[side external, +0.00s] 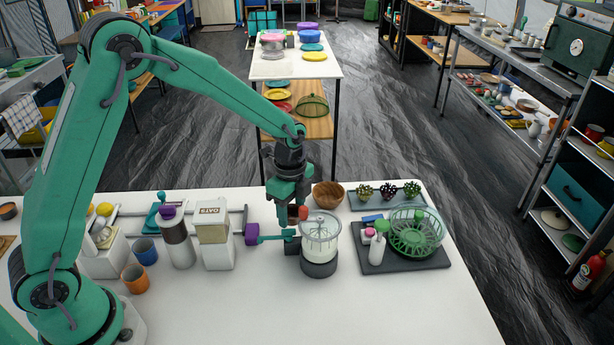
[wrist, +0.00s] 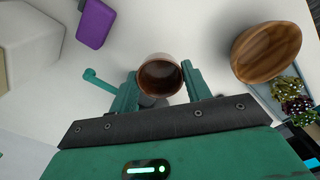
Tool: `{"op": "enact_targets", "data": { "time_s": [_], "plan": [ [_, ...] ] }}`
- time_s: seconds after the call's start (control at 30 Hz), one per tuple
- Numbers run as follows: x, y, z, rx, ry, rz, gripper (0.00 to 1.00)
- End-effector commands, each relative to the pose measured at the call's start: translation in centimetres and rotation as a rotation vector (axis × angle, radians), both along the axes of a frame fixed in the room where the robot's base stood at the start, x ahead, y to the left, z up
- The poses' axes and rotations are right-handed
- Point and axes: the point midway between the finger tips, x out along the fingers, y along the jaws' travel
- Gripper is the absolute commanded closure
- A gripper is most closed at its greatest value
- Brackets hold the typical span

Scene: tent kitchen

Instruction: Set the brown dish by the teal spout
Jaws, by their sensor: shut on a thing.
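The brown dish (wrist: 160,78), a small round cup-like vessel with an open top, is between my fingers in the wrist view. My gripper (wrist: 159,84) is shut on it. In the side view my gripper (side external: 294,204) is above the white table, and the dish (side external: 298,213) shows partly as a reddish-brown patch behind the fingers. A thin teal spout (wrist: 98,80) with a bent end is just left of my left finger in the wrist view. In the side view teal parts (side external: 290,236) lie just below the gripper, beside a clear-topped jar (side external: 320,240); their join is hidden.
A wooden bowl (side external: 328,194) stands right of the gripper. A dark tray (side external: 376,256) with a green basket (side external: 414,231) is farther right. A purple block (side external: 251,234) and a carton (side external: 215,236) stand left. The table's front middle is clear.

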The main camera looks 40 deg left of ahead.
Motion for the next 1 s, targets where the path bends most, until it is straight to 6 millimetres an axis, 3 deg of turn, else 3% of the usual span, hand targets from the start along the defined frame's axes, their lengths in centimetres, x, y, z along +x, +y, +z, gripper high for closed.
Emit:
{"op": "enact_targets", "data": {
  "time_s": [0.27,0.6,1.0],
  "plan": [
    [0.0,0.0,-0.6,0.000,0.000,0.000,0.65],
    [0.0,0.0,-3.8,0.000,0.001,0.000,0.65],
    [0.0,0.0,-4.1,0.000,-0.001,0.000,0.65]
  ]
}}
